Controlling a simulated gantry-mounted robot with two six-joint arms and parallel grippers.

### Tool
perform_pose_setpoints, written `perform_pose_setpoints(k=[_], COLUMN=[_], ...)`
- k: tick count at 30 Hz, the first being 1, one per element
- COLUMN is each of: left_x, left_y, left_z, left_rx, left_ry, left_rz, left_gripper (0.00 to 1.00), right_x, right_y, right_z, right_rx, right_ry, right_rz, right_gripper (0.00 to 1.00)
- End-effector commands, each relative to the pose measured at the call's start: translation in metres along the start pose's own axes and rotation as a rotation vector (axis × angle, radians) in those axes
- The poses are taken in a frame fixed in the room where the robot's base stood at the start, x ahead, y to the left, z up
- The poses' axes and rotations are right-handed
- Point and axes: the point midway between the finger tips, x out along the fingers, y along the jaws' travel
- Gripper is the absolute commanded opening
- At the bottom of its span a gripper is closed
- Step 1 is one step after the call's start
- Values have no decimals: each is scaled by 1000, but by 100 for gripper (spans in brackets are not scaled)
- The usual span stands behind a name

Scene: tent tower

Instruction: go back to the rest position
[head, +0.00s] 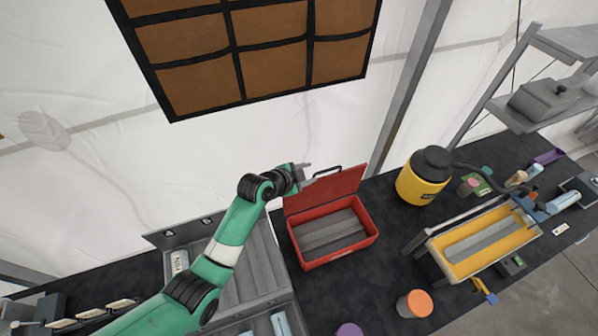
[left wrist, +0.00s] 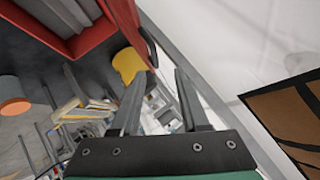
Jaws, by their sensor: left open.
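My left arm comes in from the lower left in the head view. Its green and black links reach up over the grey tray. My left gripper (head: 308,176) is near the upper left corner of the red toolbox's raised lid (head: 335,188). In the left wrist view my left gripper (left wrist: 160,82) has its two fingers apart, with nothing between them. The lid also shows there as a red panel (left wrist: 123,15) beyond the fingers. I cannot tell whether the gripper touches the lid. My right gripper is not in view.
The red toolbox (head: 302,262) stands open and looks empty. Right of it are a yellow and black canister (head: 424,178), an orange-topped container (head: 415,304) and a yellow tray (head: 531,230). A grey tray (head: 282,288) lies under my left arm. Brown panels (head: 188,40) hang behind.

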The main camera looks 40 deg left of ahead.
Motion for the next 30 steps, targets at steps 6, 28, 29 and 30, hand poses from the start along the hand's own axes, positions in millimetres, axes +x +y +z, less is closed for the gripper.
perform_pose_setpoints(k=[6,28,29,30], left_x=[0,-218,-242,-276], left_y=[-1,-128,-133,-140], left_z=[0,-282,-294,-307], left_rx=[0,4,-24,-64], left_ry=[0,628,683,758], left_rz=[-1,-488,-518,-557], left_gripper=[45,45,45,45], right_x=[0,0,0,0], right_y=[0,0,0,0], right_z=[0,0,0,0], right_rx=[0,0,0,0], right_ry=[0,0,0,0], right_rz=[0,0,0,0], right_gripper=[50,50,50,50])
